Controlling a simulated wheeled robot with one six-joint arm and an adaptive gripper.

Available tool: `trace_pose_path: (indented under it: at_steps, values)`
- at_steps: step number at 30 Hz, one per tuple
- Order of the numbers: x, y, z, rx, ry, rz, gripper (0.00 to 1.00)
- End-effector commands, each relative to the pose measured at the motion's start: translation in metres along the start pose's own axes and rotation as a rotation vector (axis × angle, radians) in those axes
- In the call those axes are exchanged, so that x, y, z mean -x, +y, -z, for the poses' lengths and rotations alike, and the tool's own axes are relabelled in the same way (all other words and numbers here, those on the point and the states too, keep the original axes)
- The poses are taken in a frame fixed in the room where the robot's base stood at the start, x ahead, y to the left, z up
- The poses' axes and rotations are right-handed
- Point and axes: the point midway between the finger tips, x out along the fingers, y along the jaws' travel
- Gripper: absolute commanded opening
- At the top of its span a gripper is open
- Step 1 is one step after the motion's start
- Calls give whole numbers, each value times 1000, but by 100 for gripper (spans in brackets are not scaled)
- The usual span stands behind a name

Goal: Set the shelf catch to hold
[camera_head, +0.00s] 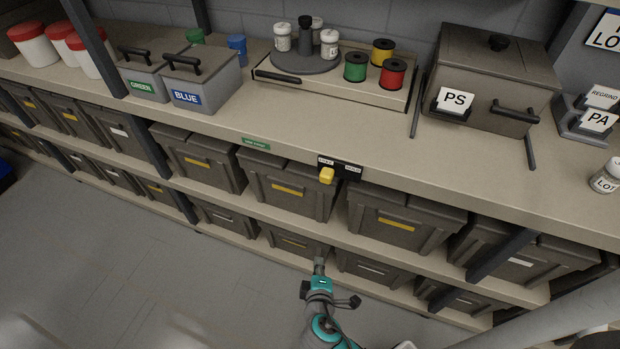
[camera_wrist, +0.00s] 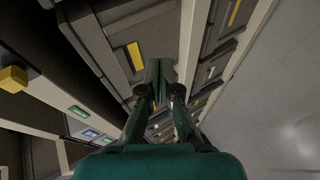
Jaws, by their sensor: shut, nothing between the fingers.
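The shelf catch is a yellow knob (camera_head: 326,175) on a dark plate (camera_head: 341,168) at the front edge of the upper shelf. The plate has two small white labels; the right one seems to read HOLD, and the left is too small to read surely. The knob sits at the left label's side. The knob also shows at the left edge of the wrist view (camera_wrist: 13,79). My gripper (camera_head: 319,264) is below and apart from the catch, in front of the lower bins. In the wrist view its fingers (camera_wrist: 158,72) are together and empty.
Grey bins (camera_head: 287,187) with yellow or white labels fill the shelves below the catch. A green tag (camera_head: 255,144) is left of it on the shelf edge. A tray with spools (camera_head: 355,67) and a PS box (camera_head: 490,80) stand above. The floor (camera_head: 130,260) is clear.

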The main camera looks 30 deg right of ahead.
Motion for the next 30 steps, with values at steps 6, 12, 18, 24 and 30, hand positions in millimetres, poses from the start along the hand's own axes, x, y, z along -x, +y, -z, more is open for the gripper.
trace_pose_path:
  at_steps: [6,12,18,24,30]
  values:
    - [-23,42,40,69,-126,-135,0]
    - [-28,85,78,100,-252,-260,0]
    - [-18,130,117,99,-383,-381,0]
    - [-1,163,147,76,-486,-469,0]
    - [9,177,159,60,-535,-508,0]
